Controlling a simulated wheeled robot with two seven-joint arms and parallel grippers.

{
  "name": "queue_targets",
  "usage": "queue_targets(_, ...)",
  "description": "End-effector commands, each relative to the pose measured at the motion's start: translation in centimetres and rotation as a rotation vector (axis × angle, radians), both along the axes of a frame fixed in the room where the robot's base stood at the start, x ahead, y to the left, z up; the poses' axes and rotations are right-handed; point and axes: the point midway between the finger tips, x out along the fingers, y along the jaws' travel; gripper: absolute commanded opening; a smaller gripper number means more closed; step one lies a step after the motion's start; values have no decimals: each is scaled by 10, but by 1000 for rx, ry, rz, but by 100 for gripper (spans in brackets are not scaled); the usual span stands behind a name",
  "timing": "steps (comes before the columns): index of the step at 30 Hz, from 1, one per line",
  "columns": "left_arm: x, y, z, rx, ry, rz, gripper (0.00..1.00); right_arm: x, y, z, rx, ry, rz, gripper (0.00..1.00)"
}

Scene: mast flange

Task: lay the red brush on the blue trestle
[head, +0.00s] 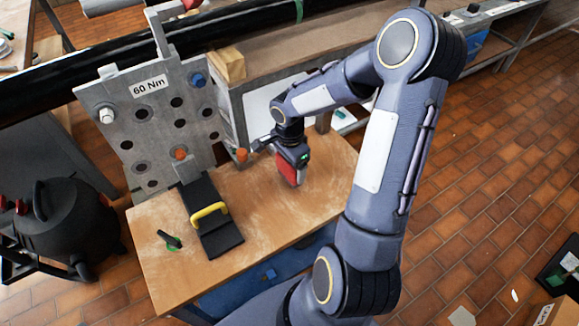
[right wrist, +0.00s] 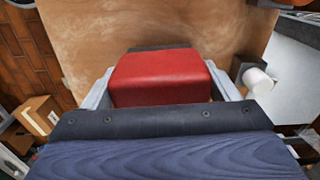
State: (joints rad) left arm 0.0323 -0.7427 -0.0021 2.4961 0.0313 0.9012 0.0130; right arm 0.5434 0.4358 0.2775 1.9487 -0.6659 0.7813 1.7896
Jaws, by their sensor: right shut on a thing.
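The red brush (head: 289,173) is a rounded red block with a dark part at one end. My right gripper (head: 292,163) is shut on it, above the right part of the wooden tabletop. In the right wrist view the brush (right wrist: 160,77) sits between the two grey fingers, with the wood beyond it. I cannot tell whether the brush touches the wood. The blue trestle (head: 267,272) shows as a blue base under the wooden top (head: 285,217); much of it is hidden by the top and my right arm. My left gripper is not in view.
A black tool with a yellow handle (head: 209,211) lies mid-table, and a small black and green tool (head: 170,240) lies left. A grey drilled flange plate (head: 150,118) stands behind. A black pot-like machine (head: 75,225) stands left. Bare wood shows around the brush.

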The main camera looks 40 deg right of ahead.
Motion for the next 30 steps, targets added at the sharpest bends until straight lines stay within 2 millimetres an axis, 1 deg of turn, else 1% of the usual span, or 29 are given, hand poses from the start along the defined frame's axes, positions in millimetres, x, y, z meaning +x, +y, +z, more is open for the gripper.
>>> queue_targets(1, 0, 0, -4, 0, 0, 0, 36, 0, 1, -10, 2, 2, 1, 60)
queue_targets(2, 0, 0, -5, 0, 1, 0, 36, 0, 1, -12, 1, 2, 0, 60)
queue_targets(9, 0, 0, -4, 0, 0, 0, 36, 0, 1, -12, 0, -1, 0, 60)
queue_targets(18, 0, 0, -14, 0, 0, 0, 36, 0, 1, -20, 0, -1, 1, 60)
queue_targets(19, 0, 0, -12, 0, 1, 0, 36, 0, 1, -18, 0, 0, 1, 86)
queue_targets(22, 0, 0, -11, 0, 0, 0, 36, 0, 1, -18, 0, 0, 1, 99)
queue_targets(23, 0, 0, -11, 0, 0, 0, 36, 0, 1, -18, 0, 0, 1, 100)
queue_targets(30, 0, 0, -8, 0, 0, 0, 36, -1, 1, -16, 1, 1, 0, 100)
